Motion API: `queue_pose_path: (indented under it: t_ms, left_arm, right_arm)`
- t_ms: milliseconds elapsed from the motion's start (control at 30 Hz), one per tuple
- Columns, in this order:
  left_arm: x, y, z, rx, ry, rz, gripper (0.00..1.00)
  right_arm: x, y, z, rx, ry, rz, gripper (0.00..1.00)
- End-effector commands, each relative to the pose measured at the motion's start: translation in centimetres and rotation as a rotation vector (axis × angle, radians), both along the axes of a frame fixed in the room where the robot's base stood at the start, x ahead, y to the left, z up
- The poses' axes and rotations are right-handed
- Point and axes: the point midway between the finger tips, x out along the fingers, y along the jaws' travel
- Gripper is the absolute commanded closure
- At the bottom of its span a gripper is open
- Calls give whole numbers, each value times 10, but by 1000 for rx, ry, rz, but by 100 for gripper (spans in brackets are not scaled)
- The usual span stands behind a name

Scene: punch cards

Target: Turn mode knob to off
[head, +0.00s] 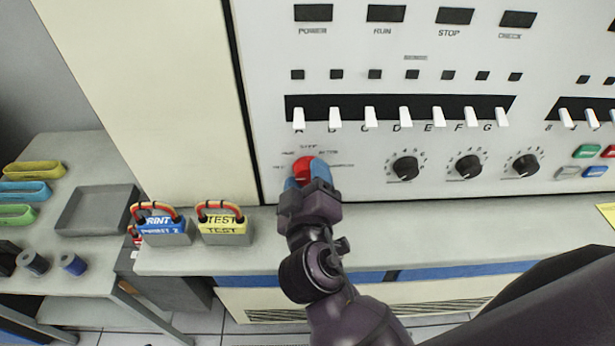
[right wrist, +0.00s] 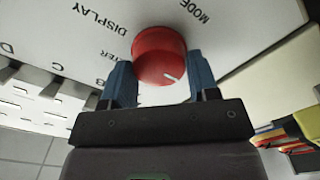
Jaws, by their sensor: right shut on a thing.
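The mode knob is a red round knob (head: 304,168) on the white control panel (head: 270,60), below the left end of the switch row. In the right wrist view the red knob (right wrist: 158,56) shows a white pointer line on its edge, with the words MODE and DISPLAY printed near it. My right gripper (head: 306,178) is shut on the knob, one blue finger on each side; the fingers also show in the right wrist view (right wrist: 160,80). The gripper hides part of the labels around the knob. My left gripper is not in view.
Several black knobs (head: 405,168) sit right of the red knob. White toggle switches (head: 370,118) run above it. A blue PRINT block (head: 163,226) and a yellow TEST block (head: 222,224) stand on the ledge (head: 190,258) to the left. A side table (head: 100,150) holds trays and spools.

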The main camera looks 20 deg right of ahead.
Motion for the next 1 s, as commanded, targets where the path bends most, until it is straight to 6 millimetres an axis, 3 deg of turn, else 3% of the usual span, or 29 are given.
queue_pose_path:
  t_ms: [333, 367, 500, 1000]
  left_arm:
    - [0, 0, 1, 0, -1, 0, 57]
    - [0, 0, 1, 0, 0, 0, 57]
    - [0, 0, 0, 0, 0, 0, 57]
    - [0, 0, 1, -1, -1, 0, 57]
  right_arm:
    - [0, 0, 2, -4, -5, 0, 69]
    - [0, 0, 2, -4, -5, 0, 44]
    - [0, 0, 2, -4, -3, 0, 22]
    - [3, -2, 1, -4, 0, 1, 22]
